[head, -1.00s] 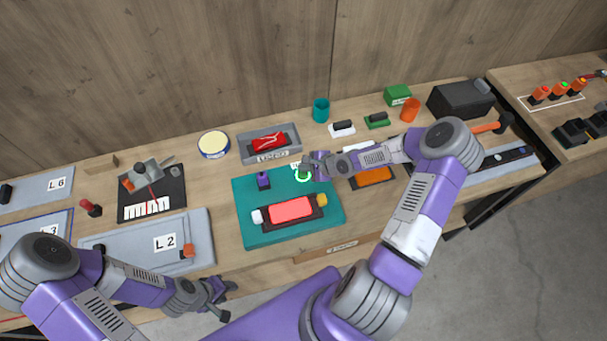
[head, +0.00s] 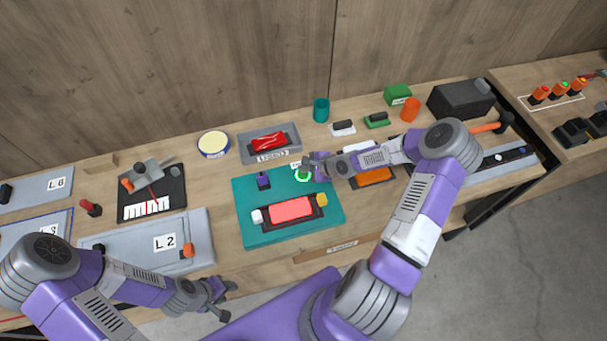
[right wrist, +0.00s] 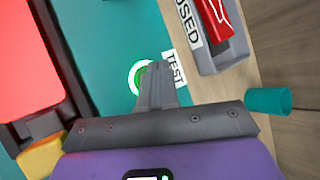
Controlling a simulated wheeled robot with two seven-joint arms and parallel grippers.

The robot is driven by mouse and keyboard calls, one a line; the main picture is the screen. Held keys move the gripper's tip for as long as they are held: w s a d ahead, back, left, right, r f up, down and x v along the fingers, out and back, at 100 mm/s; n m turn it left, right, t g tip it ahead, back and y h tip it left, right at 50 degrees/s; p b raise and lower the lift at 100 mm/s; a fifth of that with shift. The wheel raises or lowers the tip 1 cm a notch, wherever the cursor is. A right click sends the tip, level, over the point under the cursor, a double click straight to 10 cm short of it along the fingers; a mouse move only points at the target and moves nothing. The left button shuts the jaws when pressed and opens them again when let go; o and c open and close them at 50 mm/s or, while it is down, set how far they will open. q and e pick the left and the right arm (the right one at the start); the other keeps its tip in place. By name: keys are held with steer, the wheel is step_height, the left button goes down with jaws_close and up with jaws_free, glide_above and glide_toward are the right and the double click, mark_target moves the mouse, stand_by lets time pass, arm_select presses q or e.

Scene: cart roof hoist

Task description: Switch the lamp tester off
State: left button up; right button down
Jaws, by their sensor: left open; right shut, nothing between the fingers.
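The lamp tester is a teal board (head: 245,215) with a red block (head: 291,209) in a dark holder. At its back edge is a green button with a bright ring (head: 302,176), beside a TEST label; the ring also shows lit in the right wrist view (right wrist: 135,80). My right gripper (head: 309,167) is shut and empty, its tips at the button. In the right wrist view the shut fingers (right wrist: 155,70) cover part of the ring; I cannot tell whether they touch or press it. My left gripper (head: 228,300) is open and empty in front of the bench.
A purple part (head: 263,180) stands on the board, left of the button. A teal cup (head: 321,110) stands behind right, and an orange block (head: 374,177) lies right of the board.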

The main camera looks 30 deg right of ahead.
mark_target(305, 175)
steer(key=shift+f+b, duration=0.3)
steer(key=shift+f, duration=0.4)
stand_by(0.6)
steer(key=shift+r+p, duration=1)
step_height(305, 175, up, 6)
steer(key=p, duration=0.5)
stand_by(0.4)
